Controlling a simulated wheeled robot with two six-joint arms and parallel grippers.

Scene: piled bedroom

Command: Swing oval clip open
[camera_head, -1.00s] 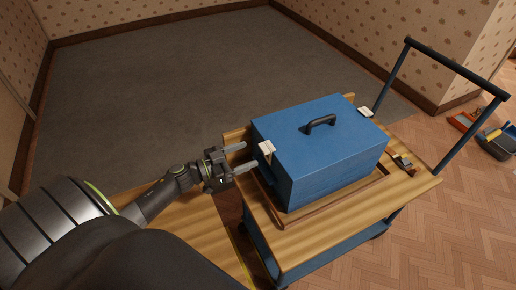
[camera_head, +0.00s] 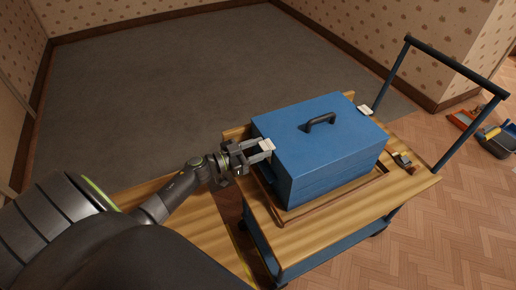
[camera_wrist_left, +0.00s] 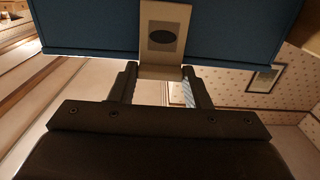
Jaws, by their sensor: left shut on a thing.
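A blue lidded box (camera_head: 325,158) with a black top handle (camera_head: 320,122) sits on a wooden-topped trolley. A pale clip (camera_head: 267,145) is on its left end. In the left wrist view the clip (camera_wrist_left: 165,20) shows a dark oval mark (camera_wrist_left: 161,39) and lies against the blue box (camera_wrist_left: 85,25). My left gripper (camera_head: 262,151) is shut on the clip's lower end, one finger on each side, as the left wrist view also shows (camera_wrist_left: 160,76). A second pale clip (camera_head: 365,111) is on the box's right end; its marking is too small to read. My right gripper is out of view.
The trolley top (camera_head: 305,250) has a blue handle rail (camera_head: 455,67) at right. A small strapped item (camera_head: 402,160) lies right of the box. A wooden surface (camera_head: 195,225) lies below my left arm. Blue and orange bins (camera_head: 495,140) stand on the floor at far right.

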